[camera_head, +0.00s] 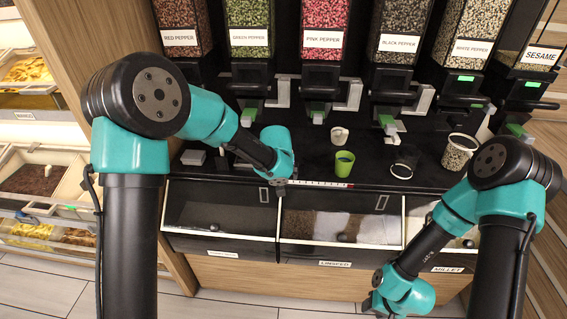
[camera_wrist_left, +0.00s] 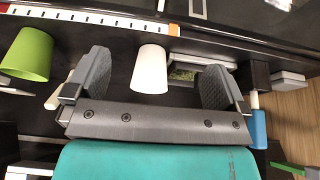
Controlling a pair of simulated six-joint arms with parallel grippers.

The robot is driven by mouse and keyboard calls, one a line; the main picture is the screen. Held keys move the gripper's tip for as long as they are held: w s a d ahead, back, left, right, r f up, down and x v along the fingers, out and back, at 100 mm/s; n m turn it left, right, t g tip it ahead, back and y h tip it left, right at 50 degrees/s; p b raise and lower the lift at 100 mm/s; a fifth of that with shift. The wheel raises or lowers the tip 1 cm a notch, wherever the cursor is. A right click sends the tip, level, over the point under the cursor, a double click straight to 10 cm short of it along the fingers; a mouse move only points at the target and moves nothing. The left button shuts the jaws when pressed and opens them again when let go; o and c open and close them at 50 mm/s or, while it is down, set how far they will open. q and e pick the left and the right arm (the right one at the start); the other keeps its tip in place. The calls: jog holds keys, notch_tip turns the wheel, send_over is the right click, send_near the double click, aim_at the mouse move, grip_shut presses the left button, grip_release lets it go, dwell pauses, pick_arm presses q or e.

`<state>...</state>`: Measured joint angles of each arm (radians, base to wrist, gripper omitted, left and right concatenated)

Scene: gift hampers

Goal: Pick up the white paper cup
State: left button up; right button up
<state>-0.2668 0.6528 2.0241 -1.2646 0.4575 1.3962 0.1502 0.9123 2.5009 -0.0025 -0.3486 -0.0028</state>
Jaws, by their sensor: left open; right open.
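The white paper cup (camera_wrist_left: 150,70) shows in the left wrist view, between the two spread fingers of my left gripper (camera_wrist_left: 156,64). The gripper is open, and gaps show on both sides of the cup. In the head view this cup is not seen, apparently hidden behind my left wrist. A green cup (camera_wrist_left: 28,55) stands to its left in the wrist view and also shows in the head view (camera_head: 344,164). My right gripper (camera_head: 374,301) is low in the head view, in front of the bins, open and away from the cups.
A speckled cup (camera_head: 459,152) and a dark cup (camera_head: 403,162) stand on the black counter to the right. A blue item (camera_wrist_left: 258,128) is right of my left gripper. Pepper dispensers (camera_head: 322,40) line the back. Open bins (camera_head: 344,249) lie in front.

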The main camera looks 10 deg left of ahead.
pick_arm(q)
jog(key=shift+w, duration=0.1)
jog(key=w, duration=1.1)
jog(key=shift+a, duration=0.25)
jog(key=shift+w, duration=0.1)
jog(key=shift+x, duration=2.65)
jog(key=shift+w+r, duration=0.1)
jog(key=shift+w, duration=0.05)
jog(key=c, duration=0.9)
